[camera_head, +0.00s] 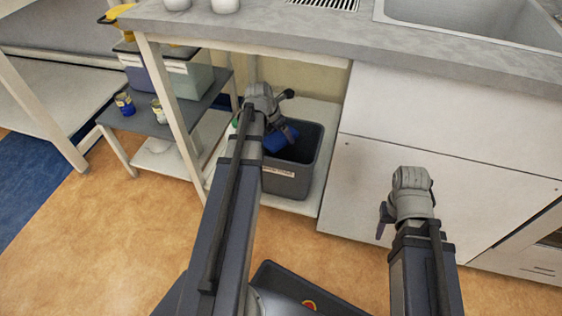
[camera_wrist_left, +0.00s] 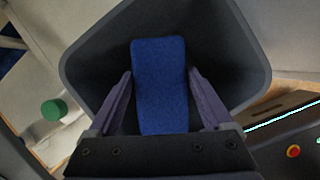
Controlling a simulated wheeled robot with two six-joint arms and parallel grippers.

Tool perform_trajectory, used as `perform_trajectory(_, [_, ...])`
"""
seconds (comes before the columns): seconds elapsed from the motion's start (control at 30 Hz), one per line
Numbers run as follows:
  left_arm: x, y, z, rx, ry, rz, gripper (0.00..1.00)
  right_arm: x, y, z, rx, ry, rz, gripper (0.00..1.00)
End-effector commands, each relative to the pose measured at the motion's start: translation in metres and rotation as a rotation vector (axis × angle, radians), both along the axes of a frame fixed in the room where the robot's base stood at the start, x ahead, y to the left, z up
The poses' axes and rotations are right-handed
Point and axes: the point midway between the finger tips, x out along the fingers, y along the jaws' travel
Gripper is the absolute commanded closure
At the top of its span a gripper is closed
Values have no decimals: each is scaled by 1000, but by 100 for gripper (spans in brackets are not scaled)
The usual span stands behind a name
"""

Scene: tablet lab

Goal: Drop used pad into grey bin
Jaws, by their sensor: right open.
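The used pad is a blue block (camera_wrist_left: 160,85), held between the two fingers of my left gripper (camera_wrist_left: 161,73), whose tips meet its long sides. In the head view the pad (camera_head: 281,138) shows below my left gripper (camera_head: 278,122) at the mouth of the grey bin. The dark grey bin (camera_head: 287,185) stands on a low white shelf under the counter, with a label on its front. In the left wrist view the bin (camera_wrist_left: 245,55) opens wide around the pad. My right gripper (camera_head: 382,220) is open and empty in front of the white cabinet.
The grey counter (camera_head: 300,40) overhangs the bin, with a white leg (camera_head: 172,110) to its left. A side table (camera_head: 150,120) with small jars stands further left. A green round object (camera_wrist_left: 54,109) lies beside the bin. The white cabinet (camera_head: 440,140) borders its right.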

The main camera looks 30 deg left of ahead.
Motion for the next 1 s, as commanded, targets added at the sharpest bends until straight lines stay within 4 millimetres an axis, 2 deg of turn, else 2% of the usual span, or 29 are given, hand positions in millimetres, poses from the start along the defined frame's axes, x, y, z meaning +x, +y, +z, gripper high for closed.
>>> perform_trajectory(0.03, [0,0,0,0,0,0,9,0,0,0,0,0,0,50])
perform_trajectory(0.1, [0,0,0,0,0,0,1,0,0,0,0,0,0,50])
perform_trajectory(0.13, [0,0,0,0,0,0,0,0,0,0,0,0,0,50])
perform_trajectory(0.53, [-2,1,7,0,0,0,0,0,0,7,0,0,1,50])
perform_trajectory(0.67, [-6,2,19,0,0,1,0,0,0,19,0,0,2,50])
perform_trajectory(1.0, [-23,7,62,0,0,1,0,0,-1,62,-5,1,-2,50])
